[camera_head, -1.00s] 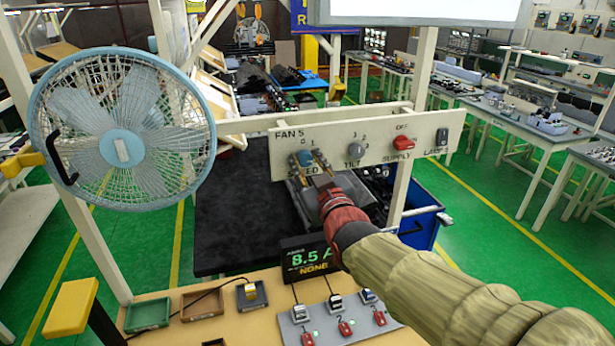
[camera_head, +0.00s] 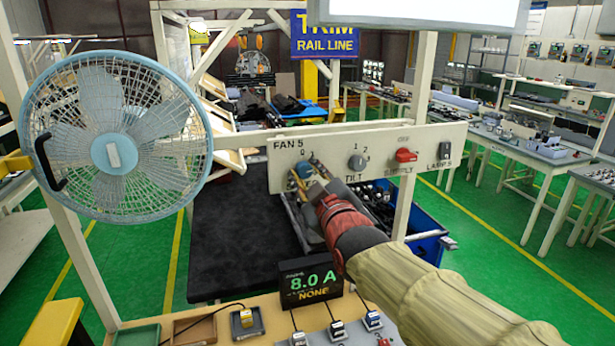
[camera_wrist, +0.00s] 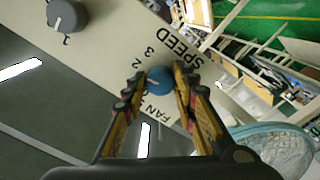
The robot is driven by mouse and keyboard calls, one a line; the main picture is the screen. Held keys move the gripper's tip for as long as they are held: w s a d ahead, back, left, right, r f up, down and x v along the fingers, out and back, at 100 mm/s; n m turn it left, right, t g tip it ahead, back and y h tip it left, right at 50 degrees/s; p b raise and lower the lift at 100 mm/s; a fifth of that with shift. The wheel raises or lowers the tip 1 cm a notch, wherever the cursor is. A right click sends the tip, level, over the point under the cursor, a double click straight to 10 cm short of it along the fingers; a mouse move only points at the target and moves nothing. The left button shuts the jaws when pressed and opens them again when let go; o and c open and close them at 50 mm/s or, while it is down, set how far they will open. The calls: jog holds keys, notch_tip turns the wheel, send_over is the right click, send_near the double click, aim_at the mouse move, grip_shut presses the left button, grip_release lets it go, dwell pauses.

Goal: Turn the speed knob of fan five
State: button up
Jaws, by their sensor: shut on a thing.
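The blue speed knob (camera_head: 304,169) sits at the left end of the white FAN 5 panel (camera_head: 330,150). In the wrist view the knob (camera_wrist: 159,81) lies between the two fingers of my gripper (camera_wrist: 160,75), with a light pointer line on its face. My gripper (camera_head: 302,181) is shut on the knob, and its fingers cover most of the SPEED label and part of the scale in the head view. The light blue fan (camera_head: 115,155) stands at the left of the panel.
To the right on the panel are the grey tilt knob (camera_head: 356,162), red supply switch (camera_head: 405,155) and dark lamps switch (camera_head: 445,151). Below, a black display (camera_head: 310,284) reads 8.0 A and NONE. A blue bin (camera_head: 428,246) stands behind my arm.

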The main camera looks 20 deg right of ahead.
jog(key=o, duration=1.1)
jog(key=shift+c, duration=0.2)
jog(key=shift+o, duration=0.4)
jog(key=shift+s, duration=0.1)
jog(key=s, duration=1.1)
jog(key=shift+s, duration=0.4)
